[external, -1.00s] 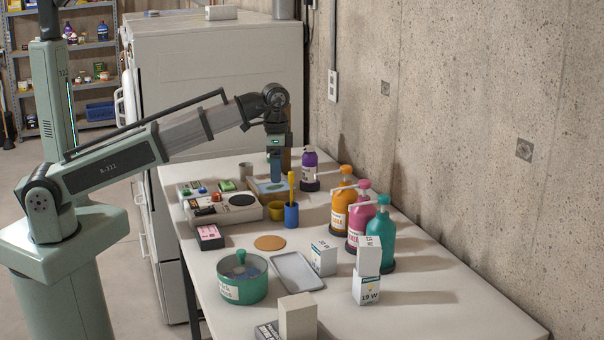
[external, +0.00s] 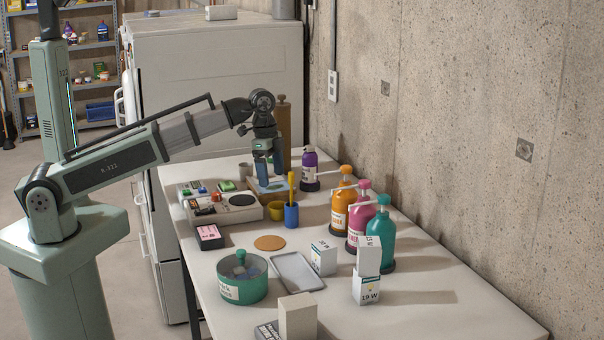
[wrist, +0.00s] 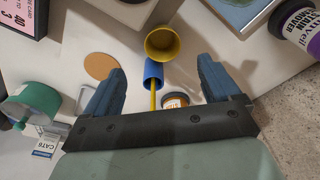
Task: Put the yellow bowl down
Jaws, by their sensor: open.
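The yellow bowl (external: 275,209) sits upright on the table beside the blue cup (external: 291,216), which has a yellow stick (external: 291,184) standing in it. In the wrist view the bowl (wrist: 173,35) shows its open top, just past the blue cup (wrist: 153,72). My gripper (external: 272,179) is open and empty, above and behind the bowl in the external view. In the wrist view its two blue fingers (wrist: 160,70) are spread wide, with the cup and stick seen between them and the bowl beyond the tips. Neither finger touches the bowl.
A grey device (external: 222,209) stands left of the bowl. Pump bottles in orange (external: 343,203), pink (external: 360,218) and teal (external: 380,240) line the right side. A round cork mat (external: 269,243), a grey tray (external: 298,271) and a green pot (external: 243,286) lie nearer the front.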

